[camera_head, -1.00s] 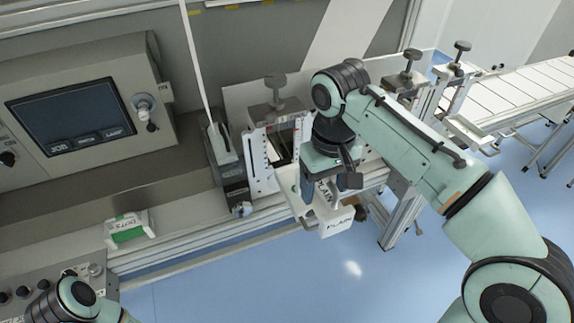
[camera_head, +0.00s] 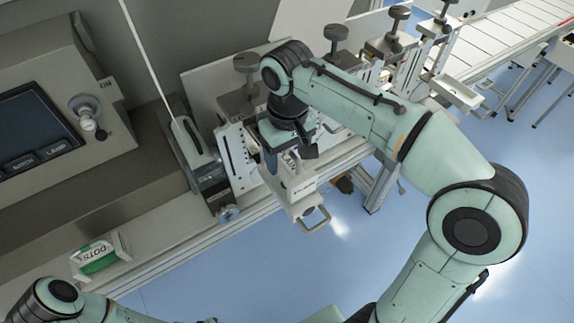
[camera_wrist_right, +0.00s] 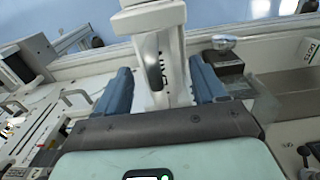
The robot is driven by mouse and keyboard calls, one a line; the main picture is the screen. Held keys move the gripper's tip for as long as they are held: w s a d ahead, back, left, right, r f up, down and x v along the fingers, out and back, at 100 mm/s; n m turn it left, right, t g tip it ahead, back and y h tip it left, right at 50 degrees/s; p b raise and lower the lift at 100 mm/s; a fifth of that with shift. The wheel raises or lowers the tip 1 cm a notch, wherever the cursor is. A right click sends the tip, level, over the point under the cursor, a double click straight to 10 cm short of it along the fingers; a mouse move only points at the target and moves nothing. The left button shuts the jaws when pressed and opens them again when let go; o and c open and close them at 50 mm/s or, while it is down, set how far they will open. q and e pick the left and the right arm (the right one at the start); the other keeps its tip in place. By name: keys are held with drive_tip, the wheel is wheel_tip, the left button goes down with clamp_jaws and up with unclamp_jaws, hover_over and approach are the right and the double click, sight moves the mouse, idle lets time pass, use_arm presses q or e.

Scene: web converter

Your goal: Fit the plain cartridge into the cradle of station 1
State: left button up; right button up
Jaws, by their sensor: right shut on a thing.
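The plain cartridge (camera_head: 298,188) is white with "PLAIN" lettering and a loop handle at its front end. My right gripper (camera_head: 284,160) is shut on it and holds it at the front of the leftmost station (camera_head: 240,150), above the bench edge. In the right wrist view, the cartridge (camera_wrist_right: 160,55) stands between the blue fingers of the gripper (camera_wrist_right: 162,90). The cradle inside the station is mostly hidden by my right arm and the cartridge, so I cannot tell whether the cartridge touches it. My left gripper is out of view; only part of that arm shows at bottom left.
A white and green "DOTS" cartridge (camera_head: 100,258) lies on the bench at left. A grey block with a knob (camera_head: 205,175) stands just left of the station. More stations with clamp knobs (camera_head: 390,45) and a conveyor (camera_head: 515,35) are at right. Blue floor is open in front.

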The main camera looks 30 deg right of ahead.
sight(287, 159)
drive_tip(key=f, duration=0.3)
drive_tip(key=shift+w+f+b, duration=0.2)
drive_tip(key=shift+w+b, duration=0.05)
drive_tip(key=shift+b, duration=0.05)
drive_tip(key=shift+s+f, duration=0.1)
drive_tip(key=shift+f, duration=0.05)
drive_tip(key=shift+f, duration=0.15)
drive_tip(key=o, duration=1.4)
